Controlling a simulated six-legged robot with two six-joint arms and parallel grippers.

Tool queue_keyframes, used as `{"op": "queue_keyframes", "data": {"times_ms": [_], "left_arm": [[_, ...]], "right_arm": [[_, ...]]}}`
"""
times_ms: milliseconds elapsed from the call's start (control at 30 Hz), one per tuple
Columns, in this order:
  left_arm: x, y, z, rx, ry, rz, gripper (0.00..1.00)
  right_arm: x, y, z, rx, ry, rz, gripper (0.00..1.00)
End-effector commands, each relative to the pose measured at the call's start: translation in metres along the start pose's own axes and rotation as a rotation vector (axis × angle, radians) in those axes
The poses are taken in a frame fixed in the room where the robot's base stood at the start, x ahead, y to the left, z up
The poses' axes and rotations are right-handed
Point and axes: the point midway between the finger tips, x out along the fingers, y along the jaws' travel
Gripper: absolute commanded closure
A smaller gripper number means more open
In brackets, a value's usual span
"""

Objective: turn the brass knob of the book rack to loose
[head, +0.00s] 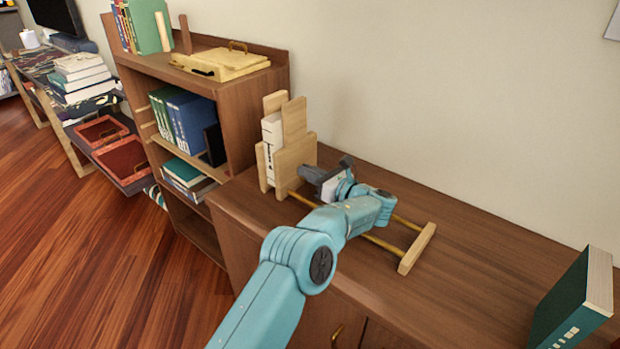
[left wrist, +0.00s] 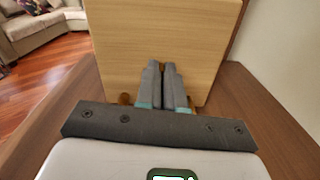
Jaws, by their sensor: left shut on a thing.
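The book rack stands on the long wooden cabinet, with upright pale wood panels (head: 290,158), a white book (head: 271,130) between them, brass rods (head: 384,243) and a wooden end bar (head: 417,249). My left gripper (head: 308,173) is at the rack's near panel, over the rods. In the left wrist view its dark fingers (left wrist: 161,68) are close together, tips against the panel (left wrist: 160,32). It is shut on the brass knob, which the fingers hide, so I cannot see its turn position. My right gripper is not in view.
A teal book (head: 573,300) stands on the cabinet top (head: 480,268) at the right. A taller bookshelf (head: 240,101) with books and a yellow tray (head: 222,62) is behind left.

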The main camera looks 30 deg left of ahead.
Motion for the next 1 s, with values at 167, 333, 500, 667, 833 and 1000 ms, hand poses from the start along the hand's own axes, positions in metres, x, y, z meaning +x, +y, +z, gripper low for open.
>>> {"op": "queue_keyframes", "data": {"times_ms": [167,333,500,667,833,1000], "left_arm": [[0.001,0.002,-0.001,-0.129,0.000,0.003,1.00],[0.001,0.003,0.001,-0.137,0.001,0.003,1.00],[0.001,0.003,0.001,-0.136,0.001,0.003,0.73],[0.001,0.002,0.001,-0.134,0.000,0.002,0.67],[-0.001,0.002,0.000,-0.133,0.000,0.001,0.67],[-0.022,0.001,0.001,-0.132,0.001,-0.003,0.67]], "right_arm": [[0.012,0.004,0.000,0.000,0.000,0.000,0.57],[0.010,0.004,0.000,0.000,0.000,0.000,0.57],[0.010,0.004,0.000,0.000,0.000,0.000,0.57],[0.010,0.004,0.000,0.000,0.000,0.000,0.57],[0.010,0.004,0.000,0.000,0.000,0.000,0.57],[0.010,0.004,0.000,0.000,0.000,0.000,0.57]]}}
